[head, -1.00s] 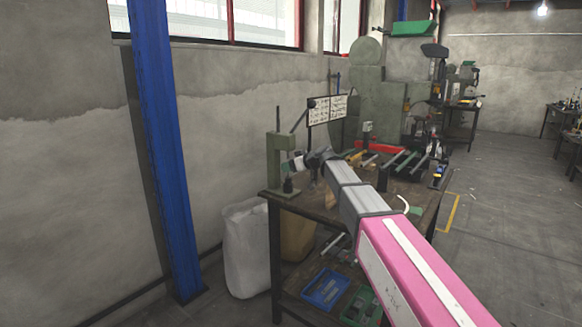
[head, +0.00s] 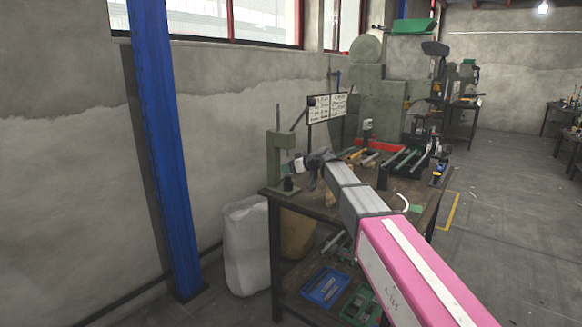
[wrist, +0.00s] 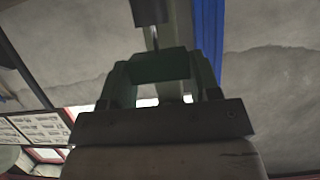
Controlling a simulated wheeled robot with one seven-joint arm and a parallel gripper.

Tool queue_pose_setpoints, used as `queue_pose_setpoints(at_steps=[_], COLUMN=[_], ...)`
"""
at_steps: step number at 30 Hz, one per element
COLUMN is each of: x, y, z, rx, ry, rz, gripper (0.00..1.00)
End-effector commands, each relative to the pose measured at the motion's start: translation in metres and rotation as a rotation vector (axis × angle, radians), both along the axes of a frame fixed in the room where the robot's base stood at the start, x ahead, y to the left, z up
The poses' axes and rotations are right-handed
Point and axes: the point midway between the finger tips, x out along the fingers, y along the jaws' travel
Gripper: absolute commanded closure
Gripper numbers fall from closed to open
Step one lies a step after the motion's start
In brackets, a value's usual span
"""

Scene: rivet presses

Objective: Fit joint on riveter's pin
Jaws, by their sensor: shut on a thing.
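The riveter (head: 280,160) is a green press at the near left corner of the workbench. My gripper (head: 301,162) is right beside it at mid height, reaching in from the right; its fingertips are small in the head view. In the wrist view my gripper (wrist: 160,80) is shut on a dark green block, which I take as the joint (wrist: 160,65). Just beyond the joint, the riveter's dark head with a thin pin (wrist: 154,38) points towards it. I cannot tell whether pin and joint touch or are still apart.
The workbench (head: 335,212) holds several tools and a sign board (head: 328,107) behind the riveter. A blue post (head: 165,150) stands at left, and a white sack (head: 246,245) is by the bench. Floor at right is open.

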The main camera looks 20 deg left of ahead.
Motion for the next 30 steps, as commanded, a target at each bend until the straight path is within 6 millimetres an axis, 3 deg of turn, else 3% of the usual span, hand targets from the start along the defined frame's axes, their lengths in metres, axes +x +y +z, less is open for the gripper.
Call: queue_pose_setpoints(at_steps=[30], x=[0.0], y=[0.0], z=[-0.022], rx=[0.0], ry=[0.001], rz=[0.0], gripper=[0.7])
